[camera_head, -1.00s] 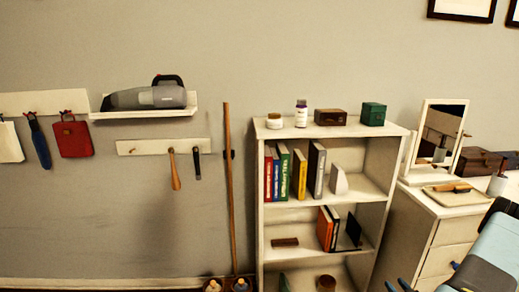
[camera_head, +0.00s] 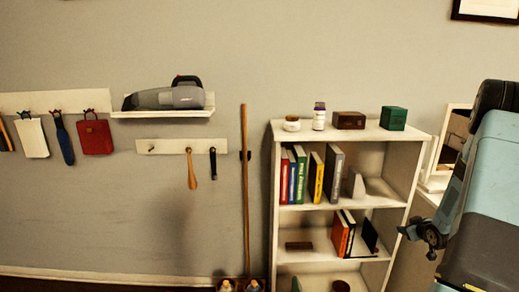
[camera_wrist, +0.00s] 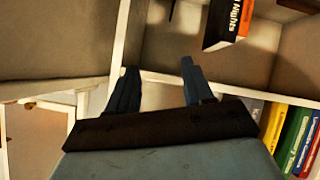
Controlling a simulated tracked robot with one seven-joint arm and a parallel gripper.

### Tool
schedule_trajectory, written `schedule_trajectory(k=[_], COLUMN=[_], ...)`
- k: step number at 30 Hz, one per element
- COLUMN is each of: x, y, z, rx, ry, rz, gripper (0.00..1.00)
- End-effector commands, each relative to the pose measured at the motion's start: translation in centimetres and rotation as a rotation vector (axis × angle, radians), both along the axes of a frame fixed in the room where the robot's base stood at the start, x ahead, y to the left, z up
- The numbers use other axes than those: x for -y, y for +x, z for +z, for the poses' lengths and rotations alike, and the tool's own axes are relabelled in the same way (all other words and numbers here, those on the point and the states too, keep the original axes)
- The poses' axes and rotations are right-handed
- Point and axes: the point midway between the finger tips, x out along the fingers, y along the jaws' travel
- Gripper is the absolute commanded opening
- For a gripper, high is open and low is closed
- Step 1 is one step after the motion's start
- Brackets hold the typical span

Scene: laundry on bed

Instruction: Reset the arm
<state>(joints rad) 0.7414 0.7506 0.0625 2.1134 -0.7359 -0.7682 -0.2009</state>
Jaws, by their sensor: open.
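My arm (camera_head: 490,190), light blue and dark grey, fills the right side of the head view, in front of the dresser and mirror. In the wrist view my gripper (camera_wrist: 160,82) shows two dark blue fingers set well apart. It is open, with nothing between the fingers. It faces the white bookshelf (camera_head: 285,235), whose boards and books lie beyond the fingertips in the wrist view, turned upside down. I see no contact between the fingers and the shelf.
Upright books (camera_head: 300,175) fill part of the shelf. A jar (camera_head: 292,124), a bottle (camera_head: 319,117), a brown box (camera_head: 349,120) and a green box (camera_head: 393,118) stand on top. A handheld vacuum (camera_head: 165,97) rests on a wall ledge. A long pole (camera_head: 245,190) stands left of the bookshelf.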

Motion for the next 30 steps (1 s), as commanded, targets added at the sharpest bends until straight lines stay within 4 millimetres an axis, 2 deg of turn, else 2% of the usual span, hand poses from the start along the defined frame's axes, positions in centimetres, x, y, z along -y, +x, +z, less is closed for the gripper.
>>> schedule_trajectory(k=[1, 3, 14, 23, 30], x=[-0.7, -1.4, -6.4, -11.6, -16.2], y=[0.4, 0.6, 0.0, -3.0, -6.8], z=[1.9, 3.9, 14.1, 21.7, 26.9], rx=[-0.013, -0.035, -0.132, -0.195, -0.238], ry=[-0.015, -0.028, -0.072, -0.069, -0.040], rz=[-0.004, -0.018, -0.097, -0.165, -0.213], gripper=[0.51, 0.51, 0.51, 0.51, 0.51])
